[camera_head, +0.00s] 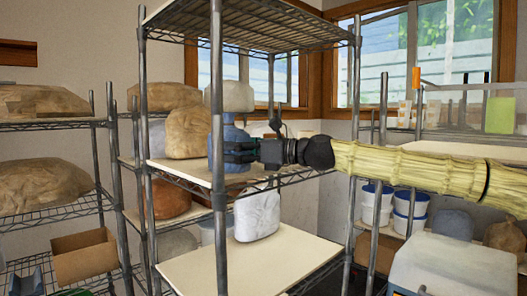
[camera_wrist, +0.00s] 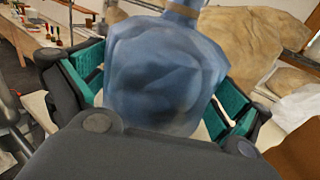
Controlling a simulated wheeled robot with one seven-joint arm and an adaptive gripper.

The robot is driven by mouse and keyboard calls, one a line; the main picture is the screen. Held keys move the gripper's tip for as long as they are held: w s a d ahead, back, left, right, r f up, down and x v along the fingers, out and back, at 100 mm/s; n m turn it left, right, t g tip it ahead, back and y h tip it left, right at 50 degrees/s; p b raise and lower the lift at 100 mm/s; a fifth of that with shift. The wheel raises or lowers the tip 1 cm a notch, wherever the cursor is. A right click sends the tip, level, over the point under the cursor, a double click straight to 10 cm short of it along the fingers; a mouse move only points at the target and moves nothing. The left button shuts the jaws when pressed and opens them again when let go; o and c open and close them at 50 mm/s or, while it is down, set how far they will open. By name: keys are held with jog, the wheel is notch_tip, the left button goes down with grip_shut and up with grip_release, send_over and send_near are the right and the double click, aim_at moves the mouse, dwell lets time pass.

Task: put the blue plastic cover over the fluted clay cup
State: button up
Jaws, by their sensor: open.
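A blue plastic cover (camera_head: 233,131), bulky and wrinkled with a narrower neck, stands on the middle shelf of the wire rack. A rack post and my gripper hide part of it. My gripper (camera_head: 240,151) reaches in from the right at the cover's height. In the wrist view the cover (camera_wrist: 165,75) fills the space between my open jaws (camera_wrist: 160,92), with a green-lined finger on either side. I cannot tell whether the fingers touch it. I cannot make out a fluted clay cup in either view.
The rack's pale middle shelf board (camera_head: 180,172) has posts close to my arm. A white wrapped bundle (camera_head: 257,214) stands on the board below. Brown wrapped bundles (camera_head: 187,132) sit behind. White buckets (camera_head: 410,203) stand at right. The lower board's front is clear.

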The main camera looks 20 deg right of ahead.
jog(key=shift+v, duration=5.25)
jog(key=shift+a, duration=0.1)
